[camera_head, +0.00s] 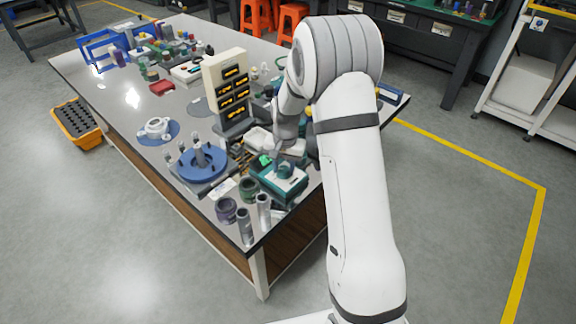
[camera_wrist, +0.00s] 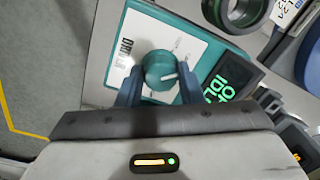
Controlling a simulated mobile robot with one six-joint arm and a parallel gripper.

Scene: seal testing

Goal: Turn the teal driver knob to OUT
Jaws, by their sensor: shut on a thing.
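The teal driver knob (camera_wrist: 160,70) sits on the white face of a teal driver box (camera_wrist: 206,40) in the wrist view. A pale pointer mark on the knob points to the right in that view. The labels around the knob are too small to read. My gripper (camera_wrist: 158,88) is shut on the knob, with one blue-grey finger on each side of it. In the head view the driver box (camera_head: 282,188) stands near the table's front right corner, with my gripper (camera_head: 284,166) down on it. My arm covers part of the area behind.
A lit green display (camera_wrist: 230,78) is beside the knob face. In the head view, a blue round fixture (camera_head: 203,168), dark green and purple rings (camera_head: 227,210) and grey cylinders (camera_head: 263,212) stand close by. A cream rack (camera_head: 226,78) with yellow-marked slots rises behind.

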